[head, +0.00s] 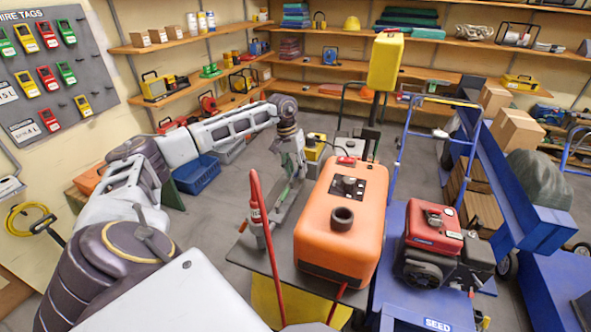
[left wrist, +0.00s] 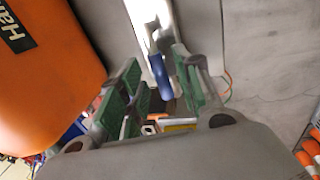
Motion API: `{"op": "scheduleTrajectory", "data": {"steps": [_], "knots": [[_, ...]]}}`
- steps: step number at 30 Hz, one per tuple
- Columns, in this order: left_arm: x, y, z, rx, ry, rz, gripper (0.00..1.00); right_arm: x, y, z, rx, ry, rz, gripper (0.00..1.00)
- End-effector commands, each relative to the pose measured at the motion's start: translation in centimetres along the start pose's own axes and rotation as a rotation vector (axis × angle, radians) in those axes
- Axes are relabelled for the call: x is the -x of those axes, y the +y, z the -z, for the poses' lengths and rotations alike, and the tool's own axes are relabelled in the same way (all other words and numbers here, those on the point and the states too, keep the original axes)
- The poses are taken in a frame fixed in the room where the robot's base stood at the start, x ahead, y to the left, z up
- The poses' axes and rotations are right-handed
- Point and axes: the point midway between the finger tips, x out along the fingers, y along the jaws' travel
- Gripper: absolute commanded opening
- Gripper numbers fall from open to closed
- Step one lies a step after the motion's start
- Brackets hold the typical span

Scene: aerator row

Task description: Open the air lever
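My left gripper (head: 286,190) points down beside the left side of an orange tank machine (head: 365,222). Its two green-padded fingers (left wrist: 160,90) are apart in the left wrist view. A blue grip (left wrist: 160,76) on a pale metal bar (left wrist: 148,22) shows between and beyond the fingers; it looks like a lever. I cannot tell whether the fingers touch it. The orange tank also shows at the left in the wrist view (left wrist: 45,65). In the head view the blue grip is not clear. A red upright rod (head: 262,215) stands nearer to me. My right gripper is not in view.
A red and black engine (head: 434,240) sits on a blue cart (head: 410,298) to the right. A yellow box on a post (head: 386,62) stands behind the tank. Shelves (head: 190,42) line the walls. Grey floor (head: 225,215) is free to the left of the machine.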

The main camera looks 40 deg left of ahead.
Motion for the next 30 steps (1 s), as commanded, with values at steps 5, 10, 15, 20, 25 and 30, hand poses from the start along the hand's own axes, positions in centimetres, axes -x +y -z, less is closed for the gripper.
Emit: {"op": "scheduleTrajectory", "data": {"steps": [5, 10, 15, 20, 25, 30], "knots": [[-0.1, 0.0, -0.1, 0.0, -0.002, 0.0, 0.35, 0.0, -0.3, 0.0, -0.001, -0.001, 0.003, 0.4], [0.0, 0.0, -0.1, 0.0, -0.003, 0.0, 0.35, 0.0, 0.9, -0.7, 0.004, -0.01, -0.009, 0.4], [0.8, 0.0, -0.1, 0.001, -0.003, 0.0, 0.35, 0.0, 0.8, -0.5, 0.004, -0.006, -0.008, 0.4], [2.4, 0.0, 0.0, 0.001, -0.001, -0.001, 0.35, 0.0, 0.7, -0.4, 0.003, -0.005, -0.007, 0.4], [4.8, 0.1, 0.0, 0.0, 0.0, -0.001, 0.35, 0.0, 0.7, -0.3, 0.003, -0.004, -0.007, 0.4], [7.4, 0.0, 0.0, 0.0, 0.0, -0.001, 0.35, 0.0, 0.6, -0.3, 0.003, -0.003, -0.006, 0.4]]}}
